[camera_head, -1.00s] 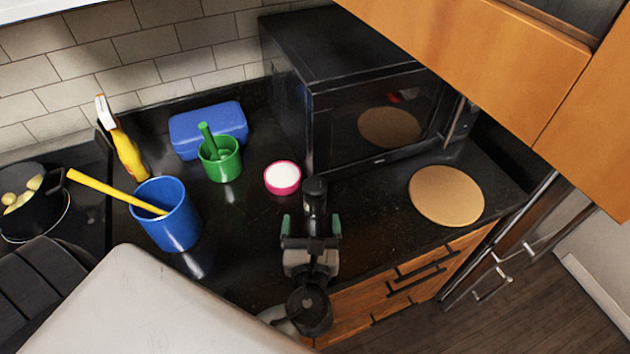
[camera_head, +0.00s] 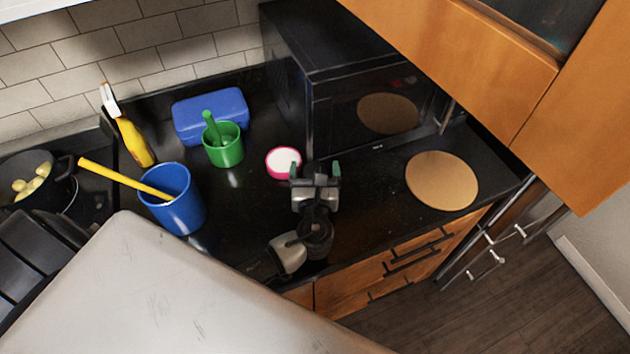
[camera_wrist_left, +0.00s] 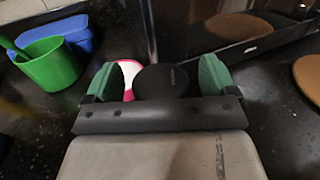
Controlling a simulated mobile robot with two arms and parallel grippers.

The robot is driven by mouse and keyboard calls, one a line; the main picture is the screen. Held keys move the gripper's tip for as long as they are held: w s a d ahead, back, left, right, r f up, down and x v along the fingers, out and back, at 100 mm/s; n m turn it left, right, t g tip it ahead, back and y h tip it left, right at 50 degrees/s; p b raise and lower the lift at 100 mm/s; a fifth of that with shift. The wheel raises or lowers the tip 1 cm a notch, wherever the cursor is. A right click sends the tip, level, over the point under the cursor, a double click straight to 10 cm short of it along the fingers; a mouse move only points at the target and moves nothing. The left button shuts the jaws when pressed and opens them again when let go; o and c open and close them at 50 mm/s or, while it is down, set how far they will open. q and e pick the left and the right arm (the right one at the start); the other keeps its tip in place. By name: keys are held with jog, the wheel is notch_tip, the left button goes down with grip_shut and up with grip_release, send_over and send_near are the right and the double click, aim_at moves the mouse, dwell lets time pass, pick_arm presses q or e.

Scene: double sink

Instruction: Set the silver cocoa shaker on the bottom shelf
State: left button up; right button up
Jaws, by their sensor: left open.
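My left gripper (camera_head: 316,171) is open above the black counter, with its green-padded fingers pointing toward the microwave. It also shows in the left wrist view (camera_wrist_left: 157,80). A round black top (camera_wrist_left: 166,82) with small lettering stands between or just beyond the fingers, with gaps on both sides. It appears to be the shaker's lid; its body is hidden, so I see no silver. In the head view my gripper mostly covers it. The bottom shelf cannot be made out; an orange wall cabinet (camera_head: 470,60) hangs at the upper right. My right gripper is not in view.
A pink-rimmed white bowl (camera_head: 284,161) sits close to the left finger. A black microwave (camera_head: 345,115) stands behind. A green cup (camera_head: 224,150), blue container (camera_head: 180,205) and blue box (camera_head: 210,115) are left. A round cork mat (camera_head: 441,181) lies right.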

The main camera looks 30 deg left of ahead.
pick_arm(q)
jog(key=c, duration=1.4)
jog(key=shift+r, duration=0.1)
